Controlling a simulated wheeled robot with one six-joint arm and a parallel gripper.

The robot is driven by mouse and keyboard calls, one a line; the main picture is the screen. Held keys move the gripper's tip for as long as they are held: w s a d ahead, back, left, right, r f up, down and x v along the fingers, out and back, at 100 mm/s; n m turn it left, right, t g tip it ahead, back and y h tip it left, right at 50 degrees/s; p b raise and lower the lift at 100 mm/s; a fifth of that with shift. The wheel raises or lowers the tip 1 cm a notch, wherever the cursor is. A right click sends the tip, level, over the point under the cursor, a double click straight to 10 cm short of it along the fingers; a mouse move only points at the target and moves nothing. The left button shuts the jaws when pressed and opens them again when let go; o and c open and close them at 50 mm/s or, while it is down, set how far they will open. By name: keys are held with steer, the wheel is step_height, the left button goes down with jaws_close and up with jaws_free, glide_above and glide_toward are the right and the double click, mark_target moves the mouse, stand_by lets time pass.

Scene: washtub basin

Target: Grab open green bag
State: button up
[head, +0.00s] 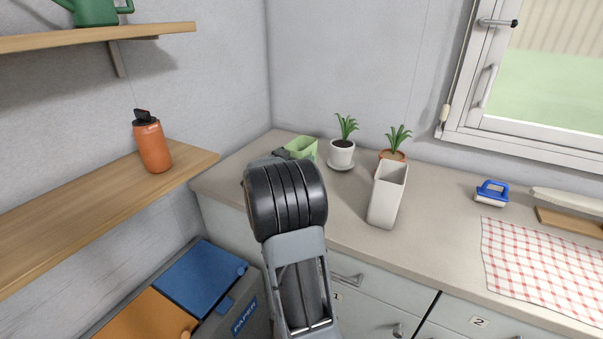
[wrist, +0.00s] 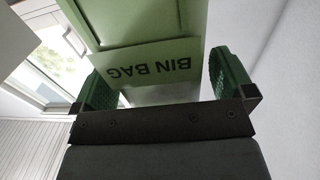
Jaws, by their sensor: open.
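The open green bag (head: 302,147) stands on the counter near the back left corner, partly hidden behind my arm in the head view. In the wrist view the green bag (wrist: 165,65) fills the upper middle and carries the words "BIN BAG", seen upside down. My gripper (wrist: 160,85) is open, with one green-padded finger on each side of the bag's lower printed part. Gaps show between the fingers and the printed part; contact cannot be told. In the head view my arm hides the fingers.
A white-potted plant (head: 342,150), a terracotta-potted plant (head: 393,155) and a tall white container (head: 387,195) stand to the right of the bag. A wooden shelf (head: 90,215) with an orange bottle (head: 152,145) is at left. Free counter lies right of the container.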

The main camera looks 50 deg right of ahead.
steer(key=c, duration=1.1)
steer(key=shift+r, duration=0.1)
